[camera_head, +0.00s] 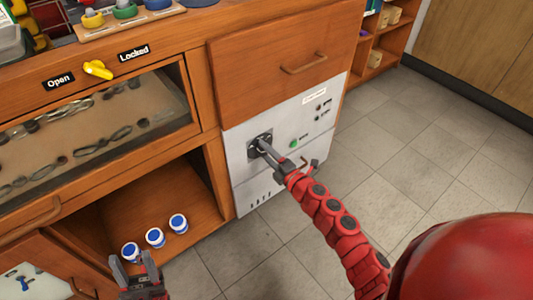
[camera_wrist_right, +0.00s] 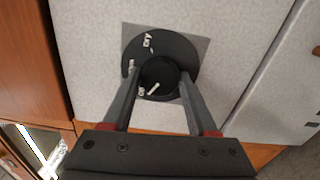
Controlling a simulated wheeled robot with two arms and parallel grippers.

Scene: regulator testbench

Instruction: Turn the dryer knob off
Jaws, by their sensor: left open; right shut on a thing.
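The dryer knob (camera_head: 258,139) is a black knob on a dark round dial, on the white front panel (camera_head: 238,158) under a wooden drawer. The right wrist view shows the knob (camera_wrist_right: 158,75) up close, with a white pointer line slanting toward the lower left and small white markings on the dial; one reads like "DRY". My right gripper (camera_head: 264,147) is shut on the knob; its fingers (camera_wrist_right: 158,98) lie on either side of it. My left gripper (camera_head: 134,264) is open and empty at the lower left, in front of the open shelf.
A green button (camera_head: 293,143) sits right of the knob on the panel. A yellow latch (camera_head: 98,69) lies between "Open" and "Locked" labels. Blue-and-white jars (camera_head: 155,237) stand on the low shelf. The tiled floor (camera_head: 430,150) to the right is clear.

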